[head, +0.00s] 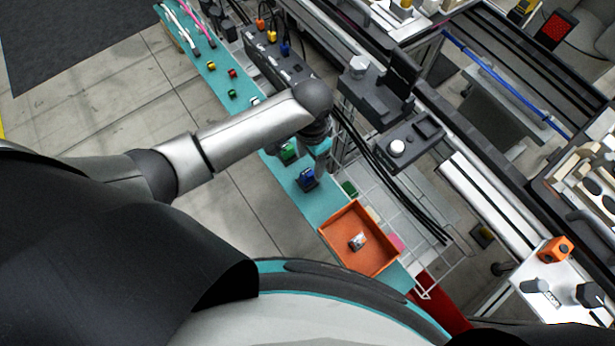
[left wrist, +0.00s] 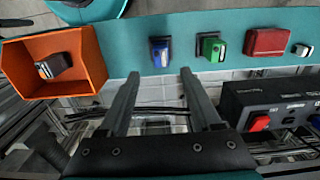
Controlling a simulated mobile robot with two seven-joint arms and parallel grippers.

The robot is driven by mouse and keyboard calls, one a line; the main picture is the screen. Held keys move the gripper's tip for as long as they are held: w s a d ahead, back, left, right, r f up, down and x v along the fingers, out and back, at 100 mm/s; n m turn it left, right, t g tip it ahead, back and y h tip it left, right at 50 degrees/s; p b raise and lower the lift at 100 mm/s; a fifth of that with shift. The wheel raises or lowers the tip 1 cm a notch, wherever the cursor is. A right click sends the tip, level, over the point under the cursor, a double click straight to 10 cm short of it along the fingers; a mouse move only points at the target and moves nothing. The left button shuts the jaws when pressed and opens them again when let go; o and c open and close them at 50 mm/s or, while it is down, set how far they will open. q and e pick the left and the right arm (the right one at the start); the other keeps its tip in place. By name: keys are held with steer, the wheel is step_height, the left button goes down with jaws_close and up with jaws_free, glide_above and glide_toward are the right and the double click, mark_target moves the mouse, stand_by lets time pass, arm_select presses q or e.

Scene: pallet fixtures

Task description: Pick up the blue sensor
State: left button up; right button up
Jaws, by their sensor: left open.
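The blue sensor (head: 307,180) stands on the teal bench strip (head: 302,205), between a green block and the orange tray. In the left wrist view the blue sensor (left wrist: 161,52) sits just beyond the gap between my fingertips. My left gripper (left wrist: 160,75) is open and empty, its two fingers apart and pointing towards the strip, with the blue sensor not between them. In the head view my left wrist (head: 318,130) hangs over the strip near the sensor and partly hides the gripper. My right gripper is not in view.
A green block (left wrist: 211,48), a red block (left wrist: 267,43) and a small white piece (left wrist: 302,49) stand to the sensor's right in the wrist view. An orange tray (head: 335,228) holds a small grey part (head: 357,241). A wire rack and dark fixtures border the strip.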

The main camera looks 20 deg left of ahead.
mark_target(307, 173)
arm_select(q)
step_height(307, 173, down, 3)
steer(key=shift+r, duration=0.2)
steer(key=f, duration=0.1)
steer(key=f+b, duration=0.1)
steer(key=f, duration=0.1)
steer(key=f+b, duration=0.1)
steer(key=f, duration=0.1)
steer(key=shift+s+a, duration=0.2)
steer(key=shift+a, duration=0.1)
jaws_close()
